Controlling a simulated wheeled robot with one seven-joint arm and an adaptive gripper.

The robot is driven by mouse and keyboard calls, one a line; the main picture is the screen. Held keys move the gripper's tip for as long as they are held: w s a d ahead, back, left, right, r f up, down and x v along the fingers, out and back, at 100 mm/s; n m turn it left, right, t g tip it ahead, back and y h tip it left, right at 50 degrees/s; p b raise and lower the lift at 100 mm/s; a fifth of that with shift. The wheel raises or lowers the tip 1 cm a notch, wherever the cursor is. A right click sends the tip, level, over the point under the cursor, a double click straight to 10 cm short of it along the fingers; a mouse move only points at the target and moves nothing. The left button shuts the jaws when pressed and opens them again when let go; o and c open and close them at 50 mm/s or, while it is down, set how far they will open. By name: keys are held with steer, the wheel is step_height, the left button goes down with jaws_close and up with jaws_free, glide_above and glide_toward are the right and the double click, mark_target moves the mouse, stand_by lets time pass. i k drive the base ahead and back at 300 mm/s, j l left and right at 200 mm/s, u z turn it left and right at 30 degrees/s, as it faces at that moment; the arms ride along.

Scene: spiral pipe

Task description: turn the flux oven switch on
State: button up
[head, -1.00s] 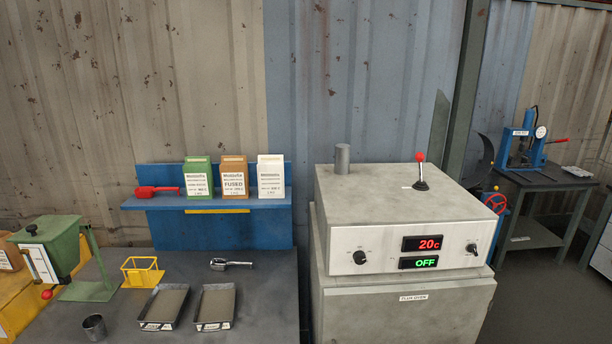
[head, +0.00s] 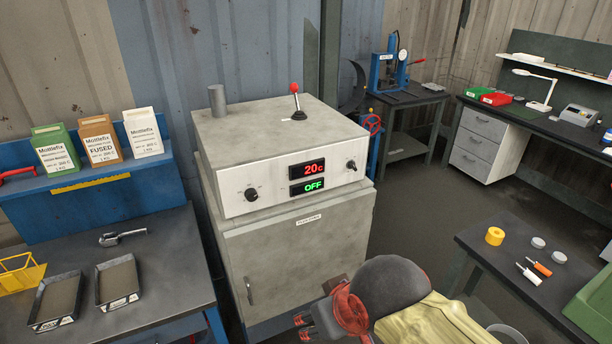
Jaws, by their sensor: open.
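The flux oven (head: 312,235) is a grey box-shaped unit with a label on its door. Its white front panel (head: 228,204) has a red display (head: 307,169) reading 20c and a green display (head: 307,186) reading OFF. A black knob (head: 252,195) is left of the displays and a small black switch (head: 351,165) is at the right. A red-tipped lever (head: 295,100) stands on top. My gripper (head: 304,327) is low at the bottom of the head view, in front of and below the panel, apart from it. It is open, and part of it is cut off.
A bench (head: 165,255) with trays and a shelf of boxes stands left of the oven. A dark table (head: 480,240) with a yellow roll and small tools is at the right. Open floor (head: 425,200) lies between the oven and that table.

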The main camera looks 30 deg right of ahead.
mark_target(351, 164)
steer(key=l, duration=1.75)
